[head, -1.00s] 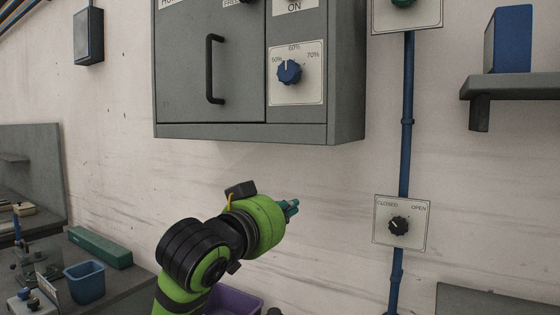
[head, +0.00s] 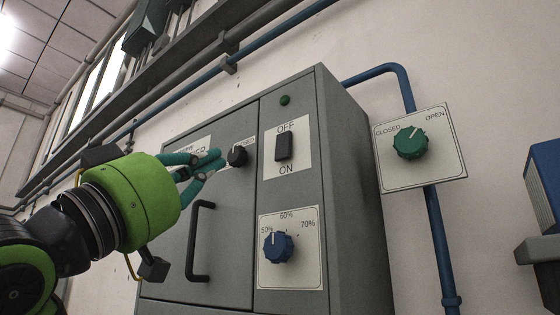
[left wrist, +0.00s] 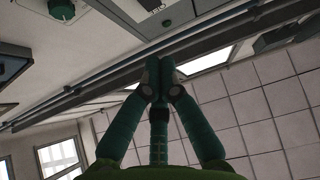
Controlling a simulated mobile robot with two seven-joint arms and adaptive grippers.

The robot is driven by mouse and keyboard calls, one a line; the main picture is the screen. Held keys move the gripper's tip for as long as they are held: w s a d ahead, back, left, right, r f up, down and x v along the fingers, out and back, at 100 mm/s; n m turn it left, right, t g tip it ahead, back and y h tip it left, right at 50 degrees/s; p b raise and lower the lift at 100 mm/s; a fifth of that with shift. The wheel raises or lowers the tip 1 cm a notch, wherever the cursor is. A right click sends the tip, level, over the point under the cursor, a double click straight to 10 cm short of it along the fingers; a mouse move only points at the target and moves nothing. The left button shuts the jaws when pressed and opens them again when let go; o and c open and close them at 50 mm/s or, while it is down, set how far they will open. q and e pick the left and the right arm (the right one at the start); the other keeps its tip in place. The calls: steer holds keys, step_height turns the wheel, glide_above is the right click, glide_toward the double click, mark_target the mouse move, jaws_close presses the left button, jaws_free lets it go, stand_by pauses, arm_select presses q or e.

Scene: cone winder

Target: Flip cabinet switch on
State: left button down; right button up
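The grey cabinet (head: 350,200) hangs on the wall in the head view. Its black switch (head: 283,147) sits on a white plate, with OFF printed above and ON below. I cannot clearly tell which way the switch is tipped. A small dark green lamp (head: 285,100) is above it. My left gripper (head: 218,160) is in front of the cabinet door, left of the switch and apart from it, its teal fingers pointing right near a black door knob (head: 237,156). In the left wrist view its fingers (left wrist: 161,72) are drawn together with nothing between them. My right gripper is not in view.
Below the switch is a blue percentage knob (head: 277,247). A black door handle (head: 197,240) stands out from the door under my left gripper. A green CLOSED/OPEN knob (head: 410,143) is on a plate to the right, by a blue pipe (head: 440,245).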

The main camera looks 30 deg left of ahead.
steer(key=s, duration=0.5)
arm_select(q)
steer(key=p, duration=0.5)
glide_toward(280, 143)
step_height(280, 143, up, 3)
steer(key=s, duration=0.2)
steer(key=w+p, duration=0.2)
steer(key=w, duration=0.4)
steer(key=shift+d+r+p, duration=0.15)
steer(key=shift+p, duration=0.25)
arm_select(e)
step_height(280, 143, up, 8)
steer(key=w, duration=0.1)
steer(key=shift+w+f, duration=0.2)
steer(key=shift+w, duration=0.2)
